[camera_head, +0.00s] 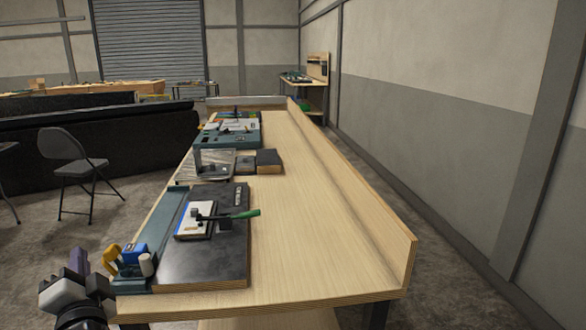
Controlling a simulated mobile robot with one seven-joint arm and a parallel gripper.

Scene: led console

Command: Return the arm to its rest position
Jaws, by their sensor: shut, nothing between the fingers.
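My gripper (78,261) is at the lower left of the head view, just off the near left corner of the long wooden bench (318,205). It points up and away from me and looks shut and empty. Its fingertips are small and dark here. My arm behind it is cut off by the bottom edge. The gripper appears apart from the things on the bench.
A dark panel (222,258) carries a white unit (193,219) and a green-handled lever (246,213). Beyond are a metal plate (214,163), dark blocks (268,161) and a teal case (225,139). The bench's right half is clear, bounded by a raised edge (411,265). A chair (75,165) stands left.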

